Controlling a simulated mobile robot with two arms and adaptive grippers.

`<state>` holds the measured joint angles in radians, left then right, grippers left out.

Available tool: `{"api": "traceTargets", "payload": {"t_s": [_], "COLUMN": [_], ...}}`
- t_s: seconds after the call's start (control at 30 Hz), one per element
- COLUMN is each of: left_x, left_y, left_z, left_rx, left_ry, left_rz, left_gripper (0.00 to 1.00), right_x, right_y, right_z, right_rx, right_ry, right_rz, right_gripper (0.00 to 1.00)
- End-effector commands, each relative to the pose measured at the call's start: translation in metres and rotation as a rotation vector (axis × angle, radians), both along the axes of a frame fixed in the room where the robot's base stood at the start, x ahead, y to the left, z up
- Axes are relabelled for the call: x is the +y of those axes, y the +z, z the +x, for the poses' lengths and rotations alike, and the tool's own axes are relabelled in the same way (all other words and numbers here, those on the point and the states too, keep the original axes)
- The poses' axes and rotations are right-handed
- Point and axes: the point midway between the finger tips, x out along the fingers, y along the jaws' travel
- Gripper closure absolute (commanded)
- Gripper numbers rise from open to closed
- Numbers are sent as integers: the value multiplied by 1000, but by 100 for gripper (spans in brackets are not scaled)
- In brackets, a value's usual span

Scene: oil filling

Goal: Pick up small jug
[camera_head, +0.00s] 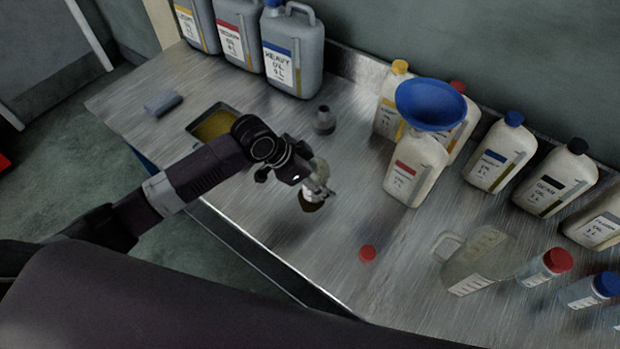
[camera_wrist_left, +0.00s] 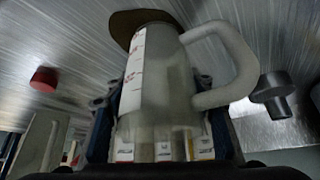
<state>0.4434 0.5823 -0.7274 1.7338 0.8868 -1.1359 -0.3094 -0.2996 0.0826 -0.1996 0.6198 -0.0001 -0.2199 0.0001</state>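The small jug (camera_wrist_left: 160,85) is pale and translucent, with a red-marked white scale strip and a handle at right in the left wrist view. It stands between the fingers of my left gripper, which sit close against both sides and look shut on it. A brown disc (camera_wrist_left: 140,20) shows at its far end. In the head view my left gripper (camera_head: 316,184) is over the middle of the bench and mostly hides the jug; the brown disc shows below it (camera_head: 311,204). I cannot tell whether the jug touches the bench. My right gripper is out of view.
Oil bottles, a blue funnel (camera_head: 431,103) and a larger clear jug (camera_head: 478,262) stand right. Large grey canisters (camera_head: 292,50) stand behind.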

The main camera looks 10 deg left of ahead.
Motion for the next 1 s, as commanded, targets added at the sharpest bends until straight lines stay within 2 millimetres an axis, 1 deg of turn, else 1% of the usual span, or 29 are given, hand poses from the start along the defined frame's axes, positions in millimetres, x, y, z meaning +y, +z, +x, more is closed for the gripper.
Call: {"api": "traceTargets", "payload": {"t_s": [0.03,0.17,0.2,0.5,0.67,0.77,0.83,0.97,1.0], "left_x": [0,0,0,0,0,0,0,0,0], "left_y": [0,0,0,1,9,20,32,63,75], "left_z": [0,0,0,0,1,1,1,1,2], "left_rx": [1,1,1,0,-2,-3,-5,-8,-9], "left_ry": [0,-1,-1,0,0,-1,-2,-3,-2], "left_rz": [1,0,0,0,-1,-1,1,0,-1], "left_gripper": [60,74,75,75,75,75,75,75,75], "right_x": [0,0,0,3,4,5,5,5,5], "right_y": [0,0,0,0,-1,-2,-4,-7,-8], "right_z": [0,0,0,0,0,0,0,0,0], "right_rx": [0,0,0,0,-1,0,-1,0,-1], "right_ry": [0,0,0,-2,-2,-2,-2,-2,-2], "right_rz": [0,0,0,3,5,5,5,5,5], "right_gripper": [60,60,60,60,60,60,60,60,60]}}
